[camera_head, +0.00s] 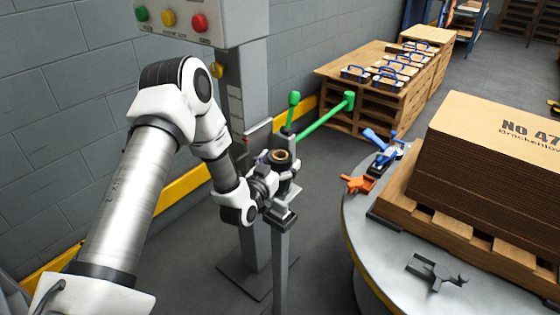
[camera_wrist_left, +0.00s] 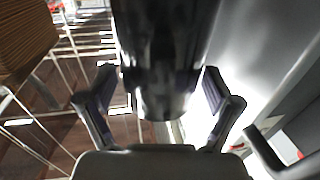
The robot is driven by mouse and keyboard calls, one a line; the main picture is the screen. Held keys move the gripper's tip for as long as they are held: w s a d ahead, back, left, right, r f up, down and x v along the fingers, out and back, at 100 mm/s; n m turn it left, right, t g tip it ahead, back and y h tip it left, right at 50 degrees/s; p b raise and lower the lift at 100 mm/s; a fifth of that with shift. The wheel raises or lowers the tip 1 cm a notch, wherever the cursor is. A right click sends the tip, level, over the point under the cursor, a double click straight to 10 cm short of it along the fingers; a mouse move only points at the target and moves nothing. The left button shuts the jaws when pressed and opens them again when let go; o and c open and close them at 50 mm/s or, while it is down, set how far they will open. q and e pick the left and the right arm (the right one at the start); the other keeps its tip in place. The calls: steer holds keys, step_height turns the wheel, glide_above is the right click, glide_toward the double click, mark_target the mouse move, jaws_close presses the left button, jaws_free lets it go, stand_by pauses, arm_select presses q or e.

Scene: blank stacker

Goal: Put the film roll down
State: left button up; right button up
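The film roll (camera_head: 281,157) is a dark, glossy cylinder with a tan core ring at its top. It stands roughly upright by the top of a grey post. My left gripper (camera_head: 268,182) is at its side, with its fingers partly hidden in the head view. In the left wrist view the dark roll (camera_wrist_left: 163,75) lies between the two fingers of my left gripper (camera_wrist_left: 160,92), which appear to press on its sides. Whether the roll's underside touches a support is hidden. My right gripper is not in view.
A grey column with a button box (camera_head: 185,20) stands behind the arm. Green levers (camera_head: 325,118) stick out beside the roll. At right, a round grey table (camera_head: 385,275) carries a pallet with stacked cardboard (camera_head: 490,150), clamps and an orange tool (camera_head: 357,184). Wooden crates (camera_head: 350,105) stand behind.

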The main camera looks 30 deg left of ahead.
arm_select(q)
steer(key=shift+r, duration=0.1)
steer(key=shift+r, duration=0.15)
steer(key=s, duration=0.2)
steer(key=s+p, duration=0.1)
steer(key=s, duration=0.2)
steer(key=s+d, duration=0.1)
steer(key=s, duration=0.1)
steer(key=shift+s+p, duration=0.25)
steer(key=shift+p, duration=0.05)
